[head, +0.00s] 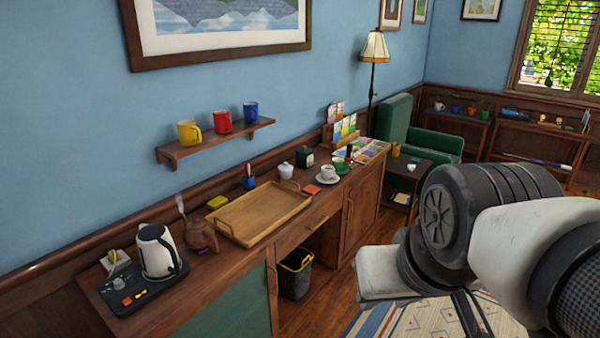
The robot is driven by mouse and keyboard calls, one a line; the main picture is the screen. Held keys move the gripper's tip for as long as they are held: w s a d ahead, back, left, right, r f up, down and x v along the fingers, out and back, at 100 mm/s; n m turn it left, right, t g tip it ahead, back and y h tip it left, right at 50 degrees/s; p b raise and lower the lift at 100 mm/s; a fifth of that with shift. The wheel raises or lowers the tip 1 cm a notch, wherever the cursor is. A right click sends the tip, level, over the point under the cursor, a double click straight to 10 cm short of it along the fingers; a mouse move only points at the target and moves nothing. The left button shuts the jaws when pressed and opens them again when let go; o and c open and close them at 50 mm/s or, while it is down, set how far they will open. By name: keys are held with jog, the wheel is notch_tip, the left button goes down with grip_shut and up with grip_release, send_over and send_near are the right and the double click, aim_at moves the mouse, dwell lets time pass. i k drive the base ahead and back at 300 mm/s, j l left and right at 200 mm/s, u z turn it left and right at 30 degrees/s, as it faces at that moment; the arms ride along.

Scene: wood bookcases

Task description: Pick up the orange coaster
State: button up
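A small flat orange square, which looks like the orange coaster (312,190), lies on the wooden counter in the head view. It is between the wooden tray and the white cup on a saucer (327,174), near the counter's front edge. My arm fills the lower right of the view, apart from the counter. My gripper (468,314) seems to be at the lower end of the arm, over the floor and rug. Its fingers are mostly hidden by the arm, so I cannot tell whether it is open or shut.
The wooden tray (262,212) stands left of the coaster. A lidded white pot (286,171), green cup (341,168) and dark green box (303,157) are nearby. A kettle (157,250) stands at the left end. A bin (295,275) is under the counter.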

aim_at(312, 189)
jog(key=i+l+u, duration=0.1)
jog(key=u, duration=0.25)
jog(key=i+l+u, duration=0.1)
jog(key=u, duration=0.25)
jog(key=i+l+u, duration=0.3)
jog(key=i+l, duration=0.15)
jog(key=l, duration=0.2)
jog(key=i+l+u, duration=0.15)
jog(key=l, duration=0.25)
jog(key=i+l, duration=0.2)
jog(key=l, duration=0.15)
jog(key=i+l, duration=0.2)
jog(key=l, duration=0.15)
jog(key=i+l, duration=0.15)
jog(key=l, duration=0.2)
jog(key=i+l+u, duration=0.1)
jog(key=l, duration=0.25)
jog(key=i+l, duration=0.45)
jog(key=l, duration=0.3)
jog(key=i+l, duration=0.2)
jog(key=l, duration=0.15)
